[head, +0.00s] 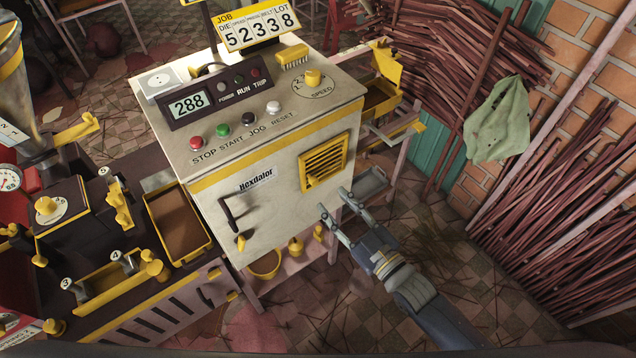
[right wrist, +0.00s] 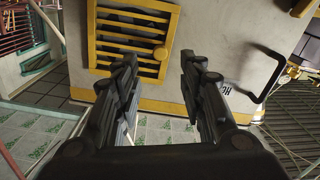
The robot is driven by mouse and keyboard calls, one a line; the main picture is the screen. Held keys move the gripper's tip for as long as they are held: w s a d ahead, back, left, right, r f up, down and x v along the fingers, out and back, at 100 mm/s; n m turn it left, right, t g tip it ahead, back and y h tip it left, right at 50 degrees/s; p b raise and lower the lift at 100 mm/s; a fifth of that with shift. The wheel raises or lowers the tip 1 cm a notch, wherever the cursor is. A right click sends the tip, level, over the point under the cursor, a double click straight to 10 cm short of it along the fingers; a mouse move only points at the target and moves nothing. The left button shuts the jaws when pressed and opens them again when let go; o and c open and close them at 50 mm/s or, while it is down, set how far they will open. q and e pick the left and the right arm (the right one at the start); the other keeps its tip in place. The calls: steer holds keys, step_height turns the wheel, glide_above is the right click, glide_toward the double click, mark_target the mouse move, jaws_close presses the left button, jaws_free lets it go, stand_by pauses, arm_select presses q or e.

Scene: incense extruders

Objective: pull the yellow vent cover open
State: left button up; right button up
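The yellow vent cover (head: 326,163) is a slatted square panel on the front of the cream control cabinet (head: 285,205). It looks flush with the cabinet front. It also shows in the right wrist view (right wrist: 128,30), with a small round knob (right wrist: 160,53) near one corner. My right gripper (head: 333,201) is open and empty, just below and in front of the vent cover. In the right wrist view its fingers (right wrist: 159,62) are spread, with the knob between the tips in the picture; I cannot tell the exact gap in depth. My left gripper is not in view.
A dark handle (head: 229,213) sits on the cabinet front, left of the vent. A brown-filled yellow tray (head: 208,247) and machinery stand to the left. A grey tray (head: 371,184) is right of the cabinet. Bundled sticks (head: 580,220) lean at the right; the floor between is open.

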mark_target(316, 183)
steer(key=x, duration=0.6)
steer(key=shift+p, duration=0.4)
steer(key=shift+w+a, duration=0.3)
steer(key=shift+w, duration=0.05)
steer(key=shift+w+a, duration=0.15)
steer(key=shift+w, duration=0.05)
steer(key=shift+w+a, duration=0.1)
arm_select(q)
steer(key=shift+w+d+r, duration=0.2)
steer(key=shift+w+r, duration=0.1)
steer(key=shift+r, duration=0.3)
arm_select(e)
jaws_close()
